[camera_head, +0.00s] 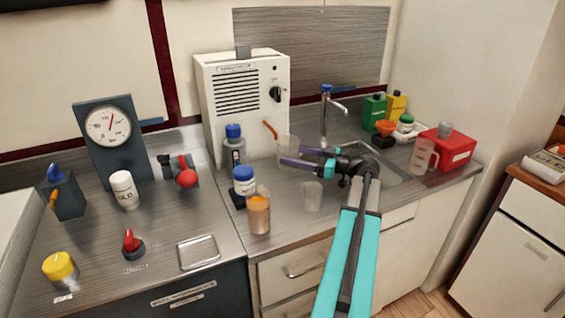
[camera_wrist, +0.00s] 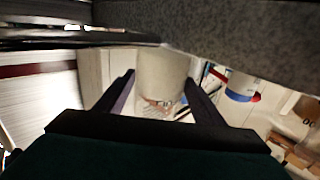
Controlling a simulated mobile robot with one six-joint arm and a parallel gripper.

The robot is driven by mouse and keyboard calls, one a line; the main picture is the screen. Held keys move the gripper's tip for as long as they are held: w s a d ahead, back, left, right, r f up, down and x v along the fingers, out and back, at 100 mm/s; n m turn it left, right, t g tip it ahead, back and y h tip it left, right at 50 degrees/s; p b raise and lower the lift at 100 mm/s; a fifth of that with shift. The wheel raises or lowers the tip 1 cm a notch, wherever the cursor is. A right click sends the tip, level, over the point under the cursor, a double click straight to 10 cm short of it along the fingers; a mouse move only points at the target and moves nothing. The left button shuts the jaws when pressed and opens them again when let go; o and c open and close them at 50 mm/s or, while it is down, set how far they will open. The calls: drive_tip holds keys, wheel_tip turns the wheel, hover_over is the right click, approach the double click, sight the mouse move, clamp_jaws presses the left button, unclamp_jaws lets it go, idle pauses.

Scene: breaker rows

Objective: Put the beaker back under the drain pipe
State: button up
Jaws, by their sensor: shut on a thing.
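The clear beaker (camera_head: 287,146) is between the fingers of my gripper (camera_head: 290,156), in front of the white machine. It also shows as a pale, translucent cylinder in the wrist view (camera_wrist: 162,78), between the two dark fingers (camera_wrist: 158,95). My gripper is shut on it. The drain pipe (camera_head: 269,129) is a short orange-brown tube slanting down to the right from the white machine (camera_head: 240,100). Its lower end is close to the beaker's upper left rim; I cannot tell whether it is over the opening. The beaker looks upright; its base is partly hidden by a finger.
A clear cup (camera_head: 312,196) and a cup of orange liquid (camera_head: 259,214) stand near the counter's front. Blue-capped bottles (camera_head: 244,181) stand left of my gripper. A tap (camera_head: 326,115) and sink are behind it. A clear jug (camera_head: 421,156) and red container (camera_head: 449,148) are right.

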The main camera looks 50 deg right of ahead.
sight(282, 168)
drive_tip(key=a, duration=0.2)
drive_tip(key=w+a, duration=0.1)
drive_tip(key=shift+w+a, duration=0.2)
drive_tip(key=shift+a, duration=0.2)
drive_tip(key=shift+w+a+p, duration=0.15)
drive_tip(key=shift+a+p, duration=0.2)
drive_tip(key=shift+d+f, duration=0.15)
drive_tip(key=shift+f, duration=0.6)
drive_tip(key=shift+f, duration=0.1)
drive_tip(key=o, duration=1.3)
drive_tip(key=shift+r, duration=0.2)
